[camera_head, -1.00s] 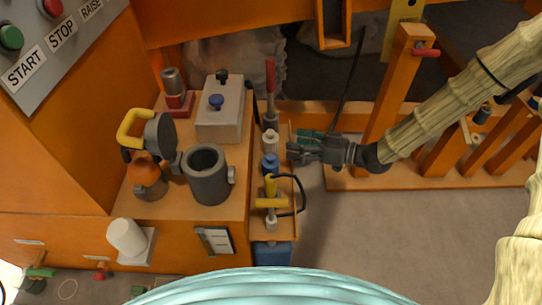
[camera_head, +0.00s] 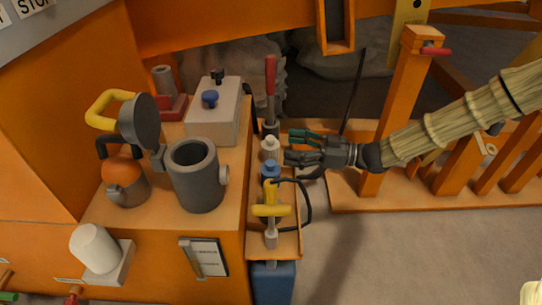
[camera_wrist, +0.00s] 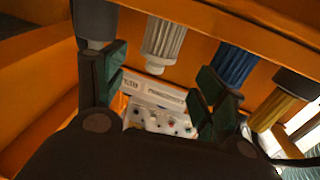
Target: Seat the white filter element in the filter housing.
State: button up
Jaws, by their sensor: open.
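The white filter element (camera_head: 269,148) stands in a narrow orange side rack, its pale cap showing in the head view. In the wrist view its white pleated body (camera_wrist: 162,40) shows ahead, between the directions of my two fingers. My gripper (camera_head: 288,147) is open and empty, just right of the element; whether it touches is unclear. In the wrist view my open gripper (camera_wrist: 160,90) has dark fingers with green pads. The grey filter housing (camera_head: 195,178) stands upright on the orange bench, open at the top, its round lid (camera_head: 139,122) swung up at left.
Beside the white element stand a blue-capped element (camera_head: 270,170), a yellow-handled tool (camera_head: 271,210) and a red-handled lever (camera_head: 270,85).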

aim_at(271, 144)
jog(key=shift+w+a+f, duration=0.1)
jog(key=shift+a, duration=0.55)
jog(key=shift+w+a+f+b, duration=0.15)
jog(key=shift+a+f+b, duration=0.05)
jog(key=shift+a+b, duration=0.3)
jog(key=a+b, duration=0.1)
jog(key=w+a+b, duration=0.1)
jog(key=a, duration=0.1)
jog(key=shift+a+f, duration=0.1)
jog(key=shift+f, duration=0.1)
jog(key=shift+w+a+r+b, duration=0.15)
jog(key=shift+a+b, duration=0.15)
jog(key=shift+a, duration=0.15)
jog(key=c, duration=1.2)
